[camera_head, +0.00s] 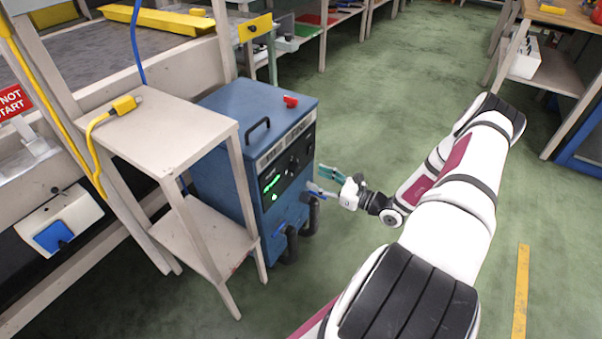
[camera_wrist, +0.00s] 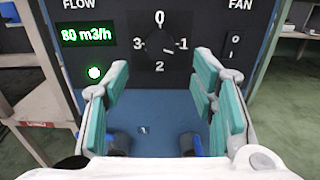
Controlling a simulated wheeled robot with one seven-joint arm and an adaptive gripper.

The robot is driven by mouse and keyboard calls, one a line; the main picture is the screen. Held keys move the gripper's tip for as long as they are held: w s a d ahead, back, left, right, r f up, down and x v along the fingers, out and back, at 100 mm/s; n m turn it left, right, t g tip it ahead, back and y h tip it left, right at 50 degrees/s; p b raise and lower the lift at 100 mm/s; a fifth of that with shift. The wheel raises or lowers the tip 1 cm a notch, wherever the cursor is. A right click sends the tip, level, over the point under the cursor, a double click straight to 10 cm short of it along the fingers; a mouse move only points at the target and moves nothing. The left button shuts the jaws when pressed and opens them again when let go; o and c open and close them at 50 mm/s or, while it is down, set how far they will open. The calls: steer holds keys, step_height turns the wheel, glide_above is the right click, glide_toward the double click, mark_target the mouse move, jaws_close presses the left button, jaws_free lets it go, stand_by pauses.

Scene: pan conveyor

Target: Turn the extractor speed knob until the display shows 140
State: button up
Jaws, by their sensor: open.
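The blue extractor (camera_head: 222,122) stands on the floor with its dark control panel facing my arm. In the wrist view the green display (camera_wrist: 87,33) reads 80 m3/h under the word FLOW. The black speed knob (camera_wrist: 160,43) sits right of it, ringed by 0 at top, 1 right, 2 bottom and 3 left. A small pale mark shows at the knob's lower right, towards the 1. My gripper (camera_wrist: 160,88) is open and empty, its teal-padded fingers below and to either side of the knob, apart from it. In the head view my gripper (camera_head: 328,182) is in front of the panel.
A round green light (camera_wrist: 95,72) glows below the display. A FAN switch (camera_wrist: 235,46) is right of the knob. Dark hoses (camera_head: 290,245) leave the extractor's lower front. A beige stand (camera_head: 165,130) is close on the left. Green floor is free to the right.

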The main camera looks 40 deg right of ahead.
mark_target(298, 169)
steer(key=b+x, duration=0.1)
steer(key=x, duration=0.6)
steer(key=shift+s, duration=0.1)
steer(key=c, duration=1.1)
